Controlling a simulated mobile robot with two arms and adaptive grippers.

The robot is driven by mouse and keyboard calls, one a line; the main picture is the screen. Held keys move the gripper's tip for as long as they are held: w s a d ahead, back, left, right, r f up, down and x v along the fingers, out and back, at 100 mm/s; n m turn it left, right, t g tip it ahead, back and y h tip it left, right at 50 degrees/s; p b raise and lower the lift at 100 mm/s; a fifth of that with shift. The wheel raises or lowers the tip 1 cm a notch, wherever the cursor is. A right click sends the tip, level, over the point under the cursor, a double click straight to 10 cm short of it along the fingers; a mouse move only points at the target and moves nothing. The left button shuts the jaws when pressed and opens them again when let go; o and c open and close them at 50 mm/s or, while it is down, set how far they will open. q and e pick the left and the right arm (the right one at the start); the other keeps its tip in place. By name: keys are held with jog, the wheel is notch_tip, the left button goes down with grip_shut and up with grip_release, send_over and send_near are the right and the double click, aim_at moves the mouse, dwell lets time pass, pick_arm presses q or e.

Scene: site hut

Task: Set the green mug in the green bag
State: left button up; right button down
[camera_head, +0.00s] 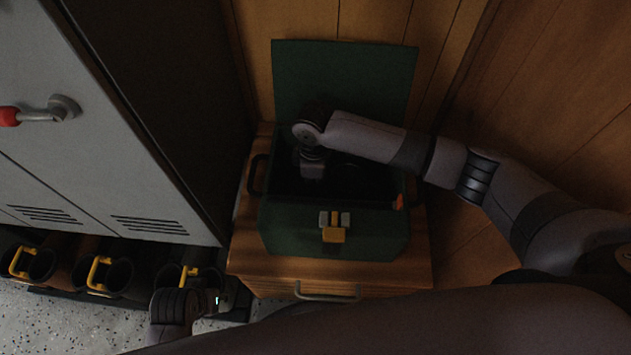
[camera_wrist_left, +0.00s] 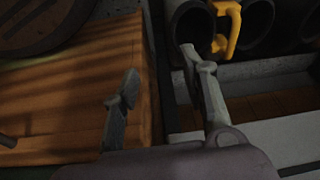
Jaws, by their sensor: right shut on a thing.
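The green bag (camera_head: 292,229) stands open on a wooden cabinet in the head view, its lid (camera_head: 345,80) raised at the back and a yellow latch (camera_head: 334,234) on its front. My right gripper (camera_head: 312,172) points down into the bag's dark inside. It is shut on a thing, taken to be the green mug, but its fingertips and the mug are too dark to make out. I cannot tell whether the mug touches the bag's floor. My left gripper (camera_wrist_left: 160,78) is open and empty in the left wrist view, low beside the cabinet.
The wooden cabinet (camera_head: 415,265) has a grey drawer handle. A grey locker (camera_head: 130,120) with a red-tipped handle stands at left. Several dark boots (camera_head: 118,277) with yellow loops line the floor below it. Wood-panelled walls close off the back and right.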

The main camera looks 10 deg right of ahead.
jog(key=shift+f, duration=0.1)
jog(key=c, duration=1.7)
grip_release()
pick_arm(q)
jog(key=shift+f, duration=0.1)
pick_arm(e)
jog(key=shift+r, duration=0.2)
notch_tip(320, 180, up, 10)
jog(key=p, duration=0.2)
jog(key=shift+a+r+p, duration=0.1)
jog(key=shift+r+p, duration=0.15)
jog(key=shift+p, duration=0.15)
pick_arm(q)
jog(key=s+f, duration=0.3)
jog(key=f, duration=0.6)
jog(key=shift+s+a+f+g, duration=0.15)
jog(key=shift+a+f+g, duration=0.05)
jog(key=shift+g, duration=0.1)
pick_arm(e)
jog(key=shift+r, duration=0.7)
